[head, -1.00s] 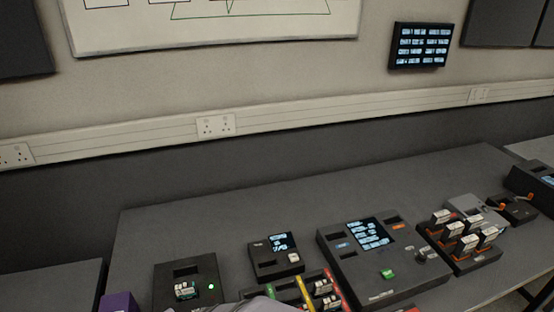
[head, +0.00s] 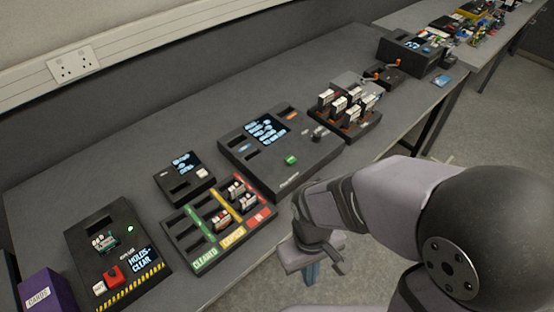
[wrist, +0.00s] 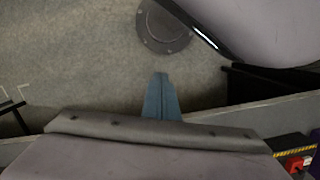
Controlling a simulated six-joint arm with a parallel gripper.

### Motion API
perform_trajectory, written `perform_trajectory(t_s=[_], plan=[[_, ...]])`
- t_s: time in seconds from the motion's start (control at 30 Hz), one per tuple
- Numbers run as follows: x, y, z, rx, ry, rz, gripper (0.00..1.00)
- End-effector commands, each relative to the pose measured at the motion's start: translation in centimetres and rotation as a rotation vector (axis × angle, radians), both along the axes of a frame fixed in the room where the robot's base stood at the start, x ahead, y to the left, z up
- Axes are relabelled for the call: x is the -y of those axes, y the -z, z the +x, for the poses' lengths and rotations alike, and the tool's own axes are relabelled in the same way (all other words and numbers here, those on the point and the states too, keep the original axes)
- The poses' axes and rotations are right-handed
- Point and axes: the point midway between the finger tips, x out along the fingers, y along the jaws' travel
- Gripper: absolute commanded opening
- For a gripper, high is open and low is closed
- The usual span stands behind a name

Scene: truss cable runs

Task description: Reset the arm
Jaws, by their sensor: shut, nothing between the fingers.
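My arm reaches in from the right of the head view, bent, with its wrist low in front of the bench's front edge. My gripper (head: 313,277) hangs below the wrist, off the bench and over the floor. In the wrist view the blue fingers of my gripper (wrist: 161,78) lie side by side, shut, with nothing held. The grey floor shows behind them.
Floor (head: 500,120) is clear at right.

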Motion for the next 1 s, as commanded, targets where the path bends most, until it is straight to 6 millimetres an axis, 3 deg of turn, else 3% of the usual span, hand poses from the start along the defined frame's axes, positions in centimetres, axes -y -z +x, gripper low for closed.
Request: perform_trajectory(t_s=[0.2, 0.4, 0.6, 1.0], plan=[[4.9, -2.4, 3.6, 0.111, 0.284, 0.039, 0.00], [7.9, -3.1, 4.5, 0.146, 0.430, 0.040, 0.00], [8.8, -3.1, 4.5, 0.146, 0.472, 0.036, 0.00], [8.8, -3.1, 4.5, 0.145, 0.471, 0.037, 0.00]])
